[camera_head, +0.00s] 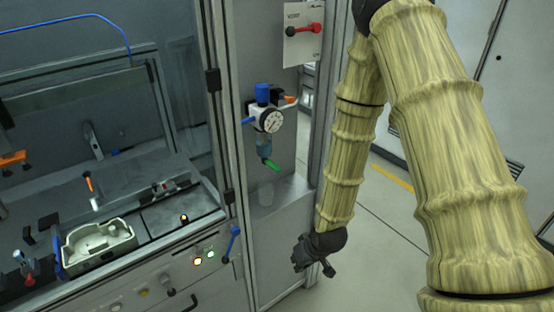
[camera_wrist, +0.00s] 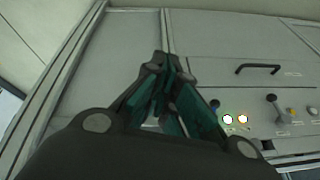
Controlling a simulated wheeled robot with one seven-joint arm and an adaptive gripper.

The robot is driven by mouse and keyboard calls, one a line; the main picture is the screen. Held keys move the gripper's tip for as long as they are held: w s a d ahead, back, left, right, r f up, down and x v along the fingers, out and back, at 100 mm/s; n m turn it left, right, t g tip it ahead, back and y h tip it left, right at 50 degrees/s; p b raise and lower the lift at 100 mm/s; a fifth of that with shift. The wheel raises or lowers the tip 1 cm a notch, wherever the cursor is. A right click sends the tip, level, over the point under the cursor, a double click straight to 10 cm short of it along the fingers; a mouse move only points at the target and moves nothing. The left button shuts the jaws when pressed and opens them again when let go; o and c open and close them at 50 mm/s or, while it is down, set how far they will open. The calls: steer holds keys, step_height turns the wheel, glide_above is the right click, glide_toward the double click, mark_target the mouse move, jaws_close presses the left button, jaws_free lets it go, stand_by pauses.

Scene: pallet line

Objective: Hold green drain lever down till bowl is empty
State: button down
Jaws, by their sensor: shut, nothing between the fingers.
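The green drain lever (camera_head: 271,163) sticks out below the clear bowl (camera_head: 264,146) of an air unit on the grey cabinet panel in the head view. A round gauge (camera_head: 271,120) and a blue knob (camera_head: 262,93) sit above the bowl. Whether the bowl holds liquid is too small to tell. My gripper (camera_head: 312,268) is low in front of the cabinet, well below and to the right of the lever, touching nothing. In the wrist view my gripper (camera_wrist: 163,70) is shut and empty, facing the cabinet's lower panels. The lever does not show there.
A clear cup (camera_head: 265,194) stands on a ledge below the bowl. A red-handled switch (camera_head: 304,29) is on a plate above right. A blue lever (camera_head: 232,240) and lit buttons (camera_head: 204,257) are at lower left. A drawer handle (camera_wrist: 257,68) shows in the wrist view. Open floor lies right.

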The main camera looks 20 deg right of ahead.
steer(key=w+d+r+n+t, duration=0.1)
steer(key=w+r, duration=0.4)
steer(key=r, duration=0.5)
steer(key=w+d+r+n+t, duration=0.1)
steer(key=w+r+t, duration=0.1)
steer(key=w+r, duration=0.4)
steer(key=w+d+r+n+t+y, duration=0.1)
steer(key=w+r, duration=0.5)
steer(key=r, duration=1)
steer(key=shift+r, duration=0.2)
steer(key=shift+w+d, duration=0.1)
steer(key=shift+w, duration=0.05)
steer(key=p, duration=0.3)
glide_toward(271, 163)
steer(key=shift+w+a+r, duration=0.2)
steer(key=shift+w+r, duration=0.1)
steer(key=shift+w, duration=0.3)
steer(key=shift+w+a+r, duration=0.2)
steer(key=shift+w+r, duration=0.15)
steer(key=shift+w, duration=0.25)
steer(key=shift+w+a+f+p, duration=0.15)
steer(key=shift+w+f+p, duration=0.1)
steer(key=shift+f+p, duration=0.8)
steer(key=shift+f, duration=1.35)
